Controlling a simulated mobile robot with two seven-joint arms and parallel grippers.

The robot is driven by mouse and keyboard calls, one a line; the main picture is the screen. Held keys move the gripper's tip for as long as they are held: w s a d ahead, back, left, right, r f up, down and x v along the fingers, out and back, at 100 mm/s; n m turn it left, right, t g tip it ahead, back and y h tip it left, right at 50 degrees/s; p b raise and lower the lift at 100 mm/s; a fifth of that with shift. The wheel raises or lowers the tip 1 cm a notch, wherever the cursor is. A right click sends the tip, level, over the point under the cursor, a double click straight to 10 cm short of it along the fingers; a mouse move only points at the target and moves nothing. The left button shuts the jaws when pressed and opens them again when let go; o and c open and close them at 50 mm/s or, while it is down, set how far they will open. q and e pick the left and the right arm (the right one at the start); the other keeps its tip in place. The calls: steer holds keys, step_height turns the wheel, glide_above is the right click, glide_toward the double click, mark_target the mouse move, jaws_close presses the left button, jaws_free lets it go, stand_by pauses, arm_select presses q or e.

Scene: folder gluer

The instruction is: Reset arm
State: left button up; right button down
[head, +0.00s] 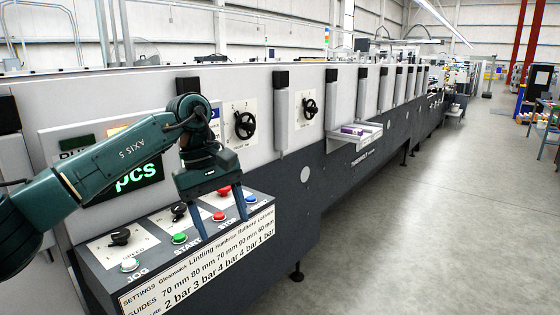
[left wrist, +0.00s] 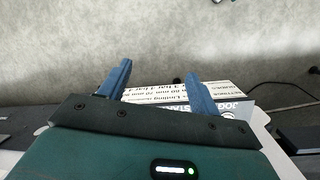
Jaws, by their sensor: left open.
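My left arm (head: 75,185) comes in from the left in the head view. My left gripper (head: 216,222) is open and empty, its two blue fingers pointing down in front of the control panel (head: 225,255) of the folder gluer. The fingers stand by the red stop button (head: 219,216) and the start and stop labels; I cannot tell whether they touch the panel. In the left wrist view the blue fingers (left wrist: 157,88) are spread apart with nothing between them. My right gripper is in neither view.
The panel has a green button (head: 179,238), a white jog button (head: 130,265), a blue button (head: 251,199) and black knobs. The long folder gluer (head: 340,165) runs to the back, with handwheels (head: 244,125) and a small tray (head: 357,137). The grey floor (head: 430,230) at right is clear.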

arm_select(q)
steer(key=s+d+f+n+t+h+p, duration=0.1)
steer(key=s+d+f+n+h, duration=0.3)
steer(key=d+n+h, duration=0.5)
steer(key=s+d+f+n+h+p, duration=0.1)
steer(key=s+d+f+n+h, duration=0.1)
steer(key=s+d+n+h, duration=0.65)
steer(key=w+a+f+n+t+y, duration=0.1)
steer(key=a+f+n+t+y, duration=0.6)
steer(key=n, duration=0.9)
steer(key=w+a+f+n+t+y, duration=0.1)
steer(key=a+f+n+t+y, duration=0.35)
steer(key=n+t, duration=0.9)
steer(key=s+a+f+n+g+y, duration=0.2)
steer(key=s+a+f+n+g, duration=0.3)
steer(key=s+f+n, duration=0.2)
steer(key=s+a+f+n+g+y+p, duration=0.1)
steer(key=s+a+f+n+g+y, duration=0.2)
steer(key=s+f+n, duration=0.4)
steer(key=shift+a+f+n+g+p, duration=0.3)
steer(key=shift+a+f+n+g, duration=0.55)
steer(key=shift+n+g, duration=0.15)
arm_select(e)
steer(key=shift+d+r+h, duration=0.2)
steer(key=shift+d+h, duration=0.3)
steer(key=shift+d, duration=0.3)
